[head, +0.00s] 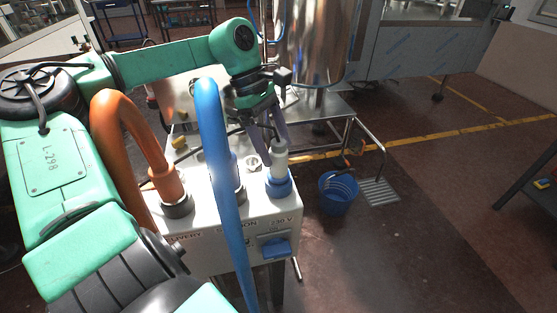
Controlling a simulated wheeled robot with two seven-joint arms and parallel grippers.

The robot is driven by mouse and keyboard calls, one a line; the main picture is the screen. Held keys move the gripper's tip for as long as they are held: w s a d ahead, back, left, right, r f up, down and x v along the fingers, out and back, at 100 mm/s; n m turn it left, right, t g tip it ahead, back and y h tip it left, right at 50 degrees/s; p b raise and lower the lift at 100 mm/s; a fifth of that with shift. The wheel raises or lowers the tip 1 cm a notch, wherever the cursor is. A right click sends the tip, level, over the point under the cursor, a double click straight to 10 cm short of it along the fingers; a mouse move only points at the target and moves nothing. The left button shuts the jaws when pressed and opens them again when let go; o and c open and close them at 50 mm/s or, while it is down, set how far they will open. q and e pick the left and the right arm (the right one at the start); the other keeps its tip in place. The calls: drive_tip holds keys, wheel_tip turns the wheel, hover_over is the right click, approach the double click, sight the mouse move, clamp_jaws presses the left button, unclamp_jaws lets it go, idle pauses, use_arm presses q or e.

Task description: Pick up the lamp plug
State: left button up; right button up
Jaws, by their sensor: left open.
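A pale grey plug (279,160), which I take for the lamp plug, stands upright in a blue round socket (279,187) on top of a white box (210,245) marked "230 V". A dark cable appears to rise from its top. My left gripper (270,139) is open and points down at the plug's upper end. Its dark fingers partly hide the cable, and I cannot tell whether they touch the plug. My right gripper is not in view.
A thick orange hose (115,120) and a thick blue hose (213,130) rise from the box left of the plug. A steel tank (310,45) stands on a metal table behind. A blue bucket (338,196) sits on the floor at right, with open floor beyond.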

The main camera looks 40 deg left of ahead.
sight(287, 174)
use_arm(q)
drive_tip(key=p+x, duration=0.1)
drive_tip(key=x, duration=0.4)
drive_tip(key=shift+d+f, duration=0.2)
drive_tip(key=shift+f, duration=0.05)
clamp_jaws()
drive_tip(key=shift+r, duration=0.1)
